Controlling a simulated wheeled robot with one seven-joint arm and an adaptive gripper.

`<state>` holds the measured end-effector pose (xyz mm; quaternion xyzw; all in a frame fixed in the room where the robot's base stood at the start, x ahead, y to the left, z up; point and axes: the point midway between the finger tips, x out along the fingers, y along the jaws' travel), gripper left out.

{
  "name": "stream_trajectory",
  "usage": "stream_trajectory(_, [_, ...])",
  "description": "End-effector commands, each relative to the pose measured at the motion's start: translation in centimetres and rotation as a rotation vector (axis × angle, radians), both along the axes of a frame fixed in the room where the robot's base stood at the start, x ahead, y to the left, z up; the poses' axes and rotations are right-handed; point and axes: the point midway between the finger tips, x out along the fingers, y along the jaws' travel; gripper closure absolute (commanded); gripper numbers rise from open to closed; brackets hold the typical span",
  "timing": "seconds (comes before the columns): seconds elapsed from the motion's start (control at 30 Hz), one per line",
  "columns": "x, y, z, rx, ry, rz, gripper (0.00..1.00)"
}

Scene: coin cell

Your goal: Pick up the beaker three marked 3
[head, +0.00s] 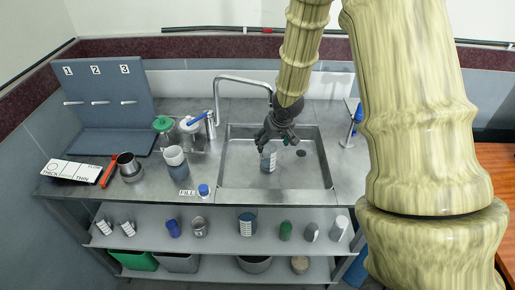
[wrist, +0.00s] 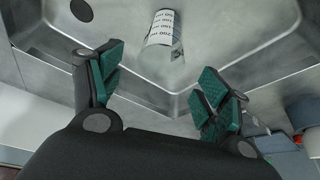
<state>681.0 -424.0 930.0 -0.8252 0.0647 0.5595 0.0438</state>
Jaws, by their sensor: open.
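A clear beaker with a white printed label (head: 268,161) is in the steel sink (head: 233,172), below my gripper. It also shows in the wrist view (wrist: 163,42), beyond the fingers near the top, with lines of print on its label. I cannot read a 3 on it. My gripper (head: 276,140) is over the sink in the head view. In the wrist view my gripper (wrist: 160,95) has its green-padded fingers spread wide apart, with nothing between them. Other labelled vessels (head: 103,227) (head: 247,222) stand on the shelf below; their marks are too small to read.
A faucet (head: 216,100) arches over the sink's left back. A grey board marked 1, 2, 3 (head: 100,110) with pegs stands at the left. Cups (head: 173,156), a metal jug (head: 128,166) and green-topped and white vessels (head: 162,125) crowd the counter left of the sink.

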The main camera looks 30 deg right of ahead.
Motion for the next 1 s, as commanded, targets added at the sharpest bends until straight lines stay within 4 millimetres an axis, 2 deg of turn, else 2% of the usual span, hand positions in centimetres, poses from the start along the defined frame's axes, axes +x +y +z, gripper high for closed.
stream_trajectory(0.13, [-0.4, 0.0, -0.2, -0.001, -0.006, 0.001, 0.24])
stream_trajectory(0.27, [-0.2, 0.0, -1.2, -0.003, -0.009, 0.001, 0.24])
stream_trajectory(0.6, [2.1, -0.2, -4.9, 0.0, 0.004, 0.003, 0.24])
stream_trajectory(1.0, [2.8, -0.4, -6.4, -0.002, 0.006, 0.002, 0.24])
